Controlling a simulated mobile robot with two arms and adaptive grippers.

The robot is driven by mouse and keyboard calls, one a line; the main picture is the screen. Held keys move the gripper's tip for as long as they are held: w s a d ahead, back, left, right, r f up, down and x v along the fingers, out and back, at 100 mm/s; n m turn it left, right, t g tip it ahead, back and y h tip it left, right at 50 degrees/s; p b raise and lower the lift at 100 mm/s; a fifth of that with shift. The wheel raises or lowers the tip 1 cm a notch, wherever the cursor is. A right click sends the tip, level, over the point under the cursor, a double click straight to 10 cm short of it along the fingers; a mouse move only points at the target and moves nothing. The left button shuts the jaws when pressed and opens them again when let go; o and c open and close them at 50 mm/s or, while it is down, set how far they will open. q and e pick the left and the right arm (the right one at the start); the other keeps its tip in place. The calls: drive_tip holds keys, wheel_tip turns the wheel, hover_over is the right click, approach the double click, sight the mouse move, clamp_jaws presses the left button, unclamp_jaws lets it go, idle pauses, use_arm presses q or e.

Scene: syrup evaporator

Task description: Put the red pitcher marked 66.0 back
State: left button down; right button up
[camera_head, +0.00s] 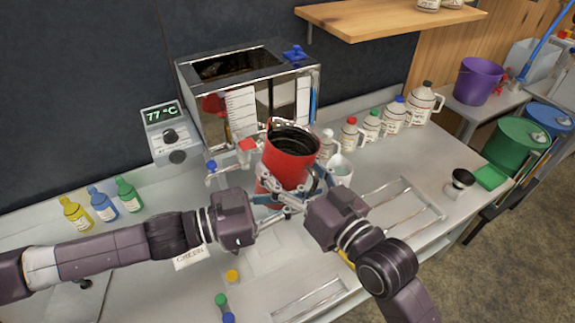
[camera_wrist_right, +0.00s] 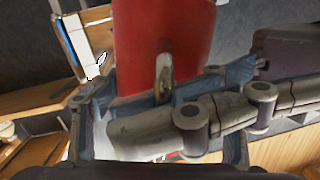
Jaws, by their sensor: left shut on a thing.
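The red pitcher (camera_head: 289,158) is held above the bench in front of the evaporator, its open top showing a dark inside. No 66.0 marking is legible on it. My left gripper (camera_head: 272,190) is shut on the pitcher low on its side. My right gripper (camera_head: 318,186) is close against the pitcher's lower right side. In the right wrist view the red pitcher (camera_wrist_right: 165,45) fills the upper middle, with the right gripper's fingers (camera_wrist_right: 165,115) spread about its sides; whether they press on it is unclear. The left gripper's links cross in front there.
The metal evaporator (camera_head: 210,115) stands behind, with a display (camera_head: 161,115) reading 77 °C. Capped jugs (camera_head: 393,117) line the bench's back right, beside a white cup (camera_head: 340,172). Coloured bottles (camera_head: 103,201) stand at left. A wire rack (camera_head: 405,205) lies at right.

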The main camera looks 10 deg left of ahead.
drive_tip(key=c, duration=0.5)
use_arm(q)
drive_tip(key=c, duration=2)
unclamp_jaws()
use_arm(e)
drive_tip(key=shift+r, duration=0.1)
drive_tip(key=shift+c, duration=0.3)
